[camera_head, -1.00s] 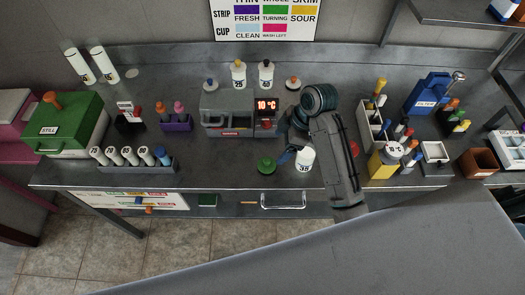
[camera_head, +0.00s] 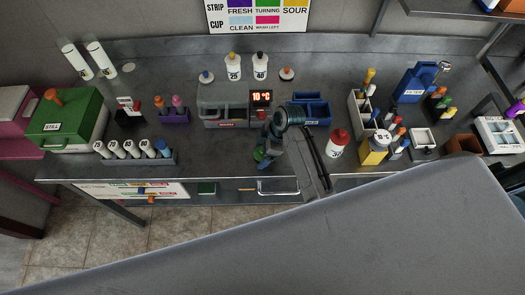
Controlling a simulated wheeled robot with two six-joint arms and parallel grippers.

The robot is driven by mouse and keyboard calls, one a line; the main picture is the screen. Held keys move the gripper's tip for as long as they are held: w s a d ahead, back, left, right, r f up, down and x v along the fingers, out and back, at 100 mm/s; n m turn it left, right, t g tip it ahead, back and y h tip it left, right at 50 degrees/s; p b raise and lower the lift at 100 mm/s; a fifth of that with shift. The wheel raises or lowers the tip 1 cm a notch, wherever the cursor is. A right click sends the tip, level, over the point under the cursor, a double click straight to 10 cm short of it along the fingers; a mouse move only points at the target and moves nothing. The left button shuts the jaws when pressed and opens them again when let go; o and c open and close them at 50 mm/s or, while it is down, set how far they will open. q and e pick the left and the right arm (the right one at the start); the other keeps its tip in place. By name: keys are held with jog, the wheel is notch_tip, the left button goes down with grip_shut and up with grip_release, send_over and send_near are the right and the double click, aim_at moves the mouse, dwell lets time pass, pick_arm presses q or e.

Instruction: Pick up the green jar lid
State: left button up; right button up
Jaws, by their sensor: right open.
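The green jar lid (camera_head: 260,155) lies on the steel bench near its front edge, in front of the grey unit with the "10 °C" display. It is partly hidden by my right gripper (camera_head: 264,155), which is open and pointed down right at it. I cannot tell whether the fingers are around the lid or just above it. My right arm covers the bench just to the right of the lid. My left gripper is not in view.
A white jar with a red lid (camera_head: 337,146) stands right of my arm. The display unit (camera_head: 225,113) and a blue tray (camera_head: 309,110) are behind. A rack of white tubes (camera_head: 135,155) is at left. The bench between rack and lid is clear.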

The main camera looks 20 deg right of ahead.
jog(key=shift+c, duration=1.1)
jog(key=c, duration=0.8)
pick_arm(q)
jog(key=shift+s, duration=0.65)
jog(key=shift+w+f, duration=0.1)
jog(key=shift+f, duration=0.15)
pick_arm(e)
jog(key=shift+r, duration=0.15)
